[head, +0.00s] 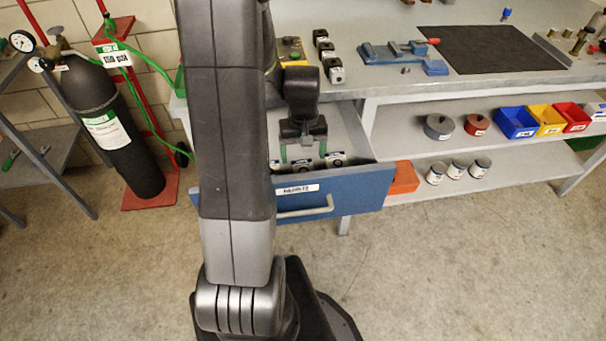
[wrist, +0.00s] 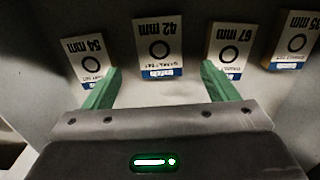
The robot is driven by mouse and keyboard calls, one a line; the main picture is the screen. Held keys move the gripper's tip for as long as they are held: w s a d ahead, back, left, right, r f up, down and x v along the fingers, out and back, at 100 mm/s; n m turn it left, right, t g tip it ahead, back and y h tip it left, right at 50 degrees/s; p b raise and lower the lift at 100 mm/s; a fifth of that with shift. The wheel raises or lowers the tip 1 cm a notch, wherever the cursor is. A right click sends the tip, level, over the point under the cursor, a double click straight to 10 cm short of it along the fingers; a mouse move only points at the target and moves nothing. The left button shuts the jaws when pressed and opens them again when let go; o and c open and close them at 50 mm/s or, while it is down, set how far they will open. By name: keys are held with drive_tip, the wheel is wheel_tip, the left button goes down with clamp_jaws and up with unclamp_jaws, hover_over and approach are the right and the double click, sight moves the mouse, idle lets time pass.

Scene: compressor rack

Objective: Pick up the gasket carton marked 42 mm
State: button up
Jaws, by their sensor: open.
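The gasket carton marked 42 mm (wrist: 158,46) stands in the wrist view with its white face, black ring and blue band; its print is upside down. My gripper (wrist: 161,72) is open and empty. Its green fingers point toward the carton, one on each side in the picture, with the carton apart from both. In the head view my gripper (head: 303,153) hangs over the open blue drawer (head: 355,194). Small cartons show below the fingers there, their marks too small to read.
Cartons marked 54 mm (wrist: 85,58), 67 mm (wrist: 228,46) and 35 mm (wrist: 291,40) stand in the same row with gaps between. The left finger is close to the 54 mm carton, the right to the 67 mm. The workbench (head: 395,25) lies behind the drawer.

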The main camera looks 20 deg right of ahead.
sight(304, 168)
drive_tip(key=f, duration=0.3)
drive_tip(key=f+b, duration=0.1)
drive_tip(key=f, duration=0.1)
drive_tip(key=shift+s+f, duration=0.35)
drive_tip(key=c, duration=1.1)
